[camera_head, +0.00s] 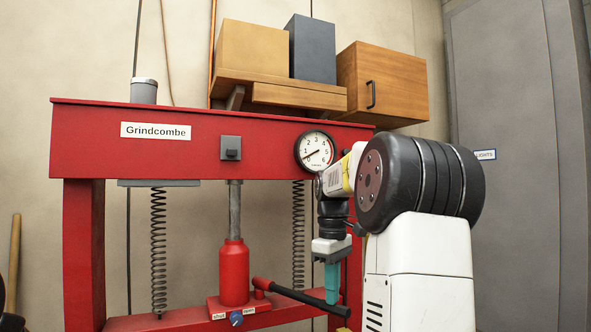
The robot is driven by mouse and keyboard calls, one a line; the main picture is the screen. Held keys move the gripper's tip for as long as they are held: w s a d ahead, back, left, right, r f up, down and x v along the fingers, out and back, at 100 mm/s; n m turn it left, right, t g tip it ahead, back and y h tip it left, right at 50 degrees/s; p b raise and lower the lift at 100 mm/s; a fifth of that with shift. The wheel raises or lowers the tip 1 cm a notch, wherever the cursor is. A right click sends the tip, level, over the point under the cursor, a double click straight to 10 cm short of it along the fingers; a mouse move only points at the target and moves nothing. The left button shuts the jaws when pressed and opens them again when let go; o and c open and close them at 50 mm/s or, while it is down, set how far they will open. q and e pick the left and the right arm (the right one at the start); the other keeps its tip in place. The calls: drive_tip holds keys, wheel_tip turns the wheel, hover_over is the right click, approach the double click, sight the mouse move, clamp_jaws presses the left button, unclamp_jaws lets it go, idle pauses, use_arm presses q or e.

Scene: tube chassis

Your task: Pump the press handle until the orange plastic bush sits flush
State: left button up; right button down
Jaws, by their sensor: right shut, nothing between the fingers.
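The red press (90,140) fills the left and middle of the head view. Its red bottle jack (234,275) stands upright on the lower red beam, with the grey ram rising to the top beam. The black press handle (300,296) slopes from the jack down to the right. My right gripper (332,303) points down with its teal fingers shut and empty. Its fingertips overlap the handle near its outer end; I cannot tell whether they touch. The orange bush is not visible. My left gripper is not in view.
A round gauge (315,151) on the top beam has its needle near the low end. Coil springs (158,250) hang on both sides of the jack. A blue knob (236,319) sits at the jack's base. A shelf with boxes (312,50) and a wooden cabinet (395,85) are above.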

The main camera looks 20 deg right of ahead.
wheel_tip(320, 180, up, 8)
drive_tip(key=shift+f, duration=0.25)
idle(0.5)
drive_tip(key=shift+f, duration=0.2)
idle(3.7)
idle(0.4)
